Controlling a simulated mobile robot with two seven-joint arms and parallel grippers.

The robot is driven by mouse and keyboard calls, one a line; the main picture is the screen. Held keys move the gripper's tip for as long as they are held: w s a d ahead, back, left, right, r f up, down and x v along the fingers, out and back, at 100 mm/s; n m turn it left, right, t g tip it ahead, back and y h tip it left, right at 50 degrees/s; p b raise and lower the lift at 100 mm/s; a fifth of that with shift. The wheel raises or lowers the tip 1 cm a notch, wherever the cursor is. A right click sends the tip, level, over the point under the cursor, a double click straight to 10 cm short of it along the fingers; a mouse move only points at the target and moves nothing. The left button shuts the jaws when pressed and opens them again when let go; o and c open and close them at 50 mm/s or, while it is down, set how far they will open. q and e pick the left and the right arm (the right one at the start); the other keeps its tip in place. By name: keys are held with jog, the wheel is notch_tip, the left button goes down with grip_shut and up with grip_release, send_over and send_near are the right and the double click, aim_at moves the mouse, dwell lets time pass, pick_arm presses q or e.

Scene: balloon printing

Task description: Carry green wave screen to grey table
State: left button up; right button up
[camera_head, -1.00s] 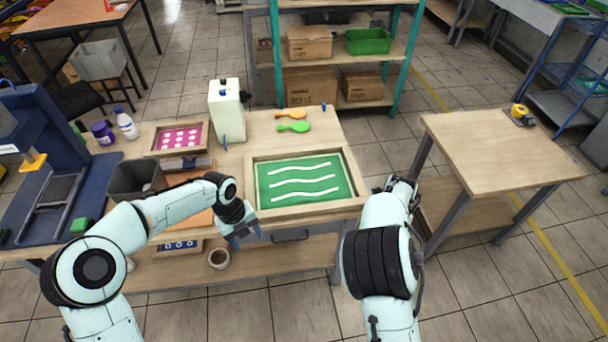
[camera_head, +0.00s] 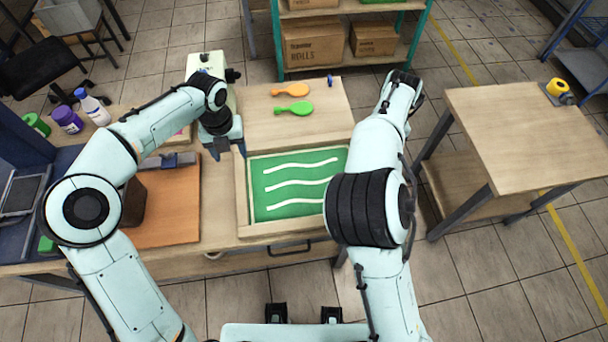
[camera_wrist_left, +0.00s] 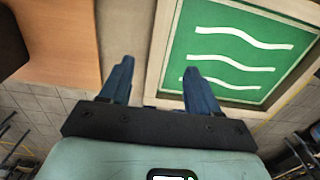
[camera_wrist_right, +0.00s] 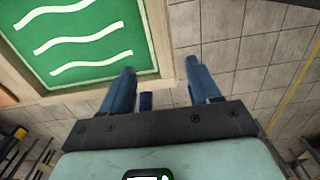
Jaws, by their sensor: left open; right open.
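The green wave screen (camera_head: 290,190) lies flat on the wooden workbench, a green panel with three white wavy lines in a pale wooden frame. My left gripper (camera_head: 228,150) is open above the frame's left side; in the left wrist view its fingertips (camera_wrist_left: 157,69) appear on either side of the frame edge. My right gripper (camera_wrist_right: 159,71) is open, with the frame's right edge between its fingers in that view; contact is unclear. My right arm covers the screen's right edge in the head view. A wood-topped table with grey legs (camera_head: 535,130) stands to the right.
Orange (camera_head: 292,90) and green (camera_head: 295,108) balloon-shaped pieces lie behind the screen. A yellow tape roll (camera_head: 558,88) sits on the right table's far corner; its top is otherwise clear. Floor separates the two tables. A white container (camera_head: 208,66) stands behind my left gripper.

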aim_at(240, 177)
pick_arm(q)
notch_tip(240, 177, down, 14)
jog(key=shift+w+r, duration=0.1)
jog(key=shift+r, duration=0.15)
pick_arm(e)
notch_tip(240, 177, down, 14)
jog(key=shift+w+r, duration=0.15)
jog(key=shift+r, duration=0.1)
pick_arm(q)
grip_shut()
pick_arm(e)
grip_shut()
